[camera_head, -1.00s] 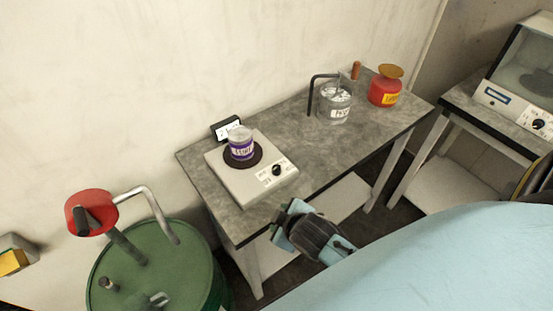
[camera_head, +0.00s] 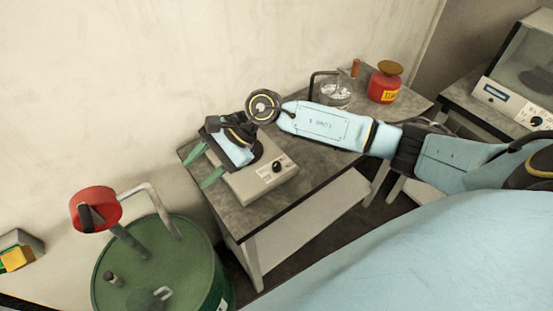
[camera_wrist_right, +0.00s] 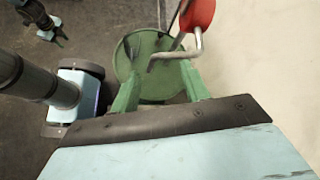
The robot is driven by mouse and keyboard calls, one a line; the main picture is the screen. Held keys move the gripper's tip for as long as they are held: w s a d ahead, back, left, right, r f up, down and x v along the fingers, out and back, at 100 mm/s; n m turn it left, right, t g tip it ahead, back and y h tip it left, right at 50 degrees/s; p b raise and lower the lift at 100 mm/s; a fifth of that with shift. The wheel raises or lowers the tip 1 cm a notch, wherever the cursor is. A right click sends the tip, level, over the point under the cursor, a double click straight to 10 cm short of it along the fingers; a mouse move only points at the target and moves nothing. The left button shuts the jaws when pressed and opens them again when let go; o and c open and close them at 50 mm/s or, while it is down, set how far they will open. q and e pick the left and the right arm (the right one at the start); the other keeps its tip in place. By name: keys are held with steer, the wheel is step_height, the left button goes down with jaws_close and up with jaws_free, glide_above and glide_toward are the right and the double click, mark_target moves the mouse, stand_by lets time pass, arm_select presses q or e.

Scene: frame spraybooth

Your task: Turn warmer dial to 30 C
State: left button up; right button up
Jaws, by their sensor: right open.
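The warmer (camera_head: 262,190) is a pale box on the grey bench, with a small black dial (camera_head: 278,167) on its front right panel. The dial is uncovered, but its setting is too small to read. My right gripper (camera_head: 205,164) is over the left part of the warmer, its green fingers apart, pointing left and away from the dial. It hides the purple-labelled jar and most of the dark plate. In the right wrist view the gripper's open fingers (camera_wrist_right: 160,92) have nothing between them. My left gripper (camera_wrist_right: 50,32) shows small at that view's upper left.
A glass beaker (camera_head: 335,95) and a red can (camera_head: 385,85) stand at the bench's far right end. A green drum (camera_head: 155,265) with a red-topped pump (camera_head: 90,208) stands at the left. Another bench with a device (camera_head: 510,105) is at right.

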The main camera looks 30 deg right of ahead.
steer(key=w+d+f+n+h, duration=0.2)
steer(key=d+n+h, duration=0.3)
steer(key=d, duration=0.6)
steer(key=g+h, duration=0.1)
steer(key=h, duration=0.4)
glide_toward(277, 164)
steer(key=f+p, duration=0.1)
steer(key=f, duration=0.7)
steer(key=shift+w+a+f+p, duration=0.15)
steer(key=shift+w+f+p, duration=0.05)
steer(key=shift+f+p, duration=0.15)
steer(key=shift+c, duration=0.5)
steer(key=shift+r, duration=0.1)
steer(key=c, duration=0.9)
